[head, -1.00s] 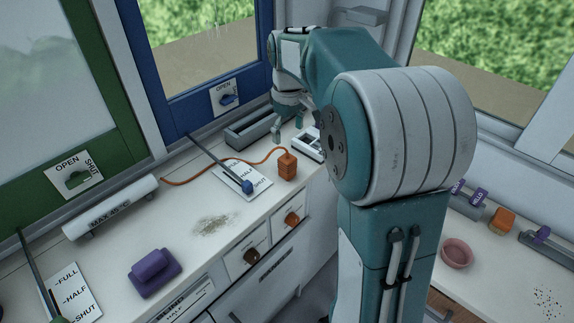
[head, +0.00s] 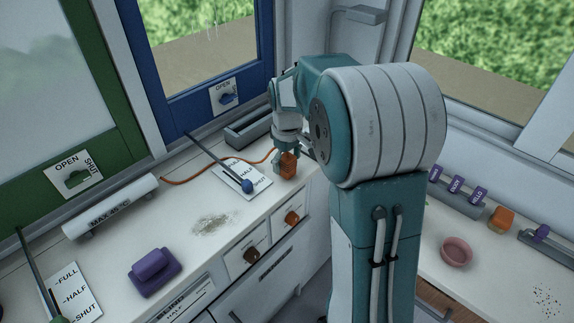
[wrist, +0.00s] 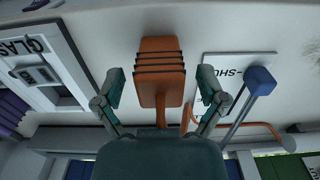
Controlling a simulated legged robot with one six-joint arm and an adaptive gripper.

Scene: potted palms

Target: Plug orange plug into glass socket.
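The orange plug (head: 288,167) stands on the white counter, with an orange cord running left from it. In the wrist view the plug (wrist: 161,70) has a ribbed body and lies between my fingers. My gripper (head: 285,160) is down at the plug; in the wrist view my gripper (wrist: 161,92) is open, with a finger on each side and gaps to the plug. A white panel (wrist: 45,70) with lettering that seems to read "GLASS" and a socket-like recess is at the left of the wrist view. In the head view my arm hides it.
A blue-knobbed lever (head: 247,186) over a HALF/SHUT card (head: 257,178) lies close left of the plug. A grey tray (head: 247,128) sits behind by the window. A purple block (head: 153,272) and a white heater tube (head: 110,206) are further left.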

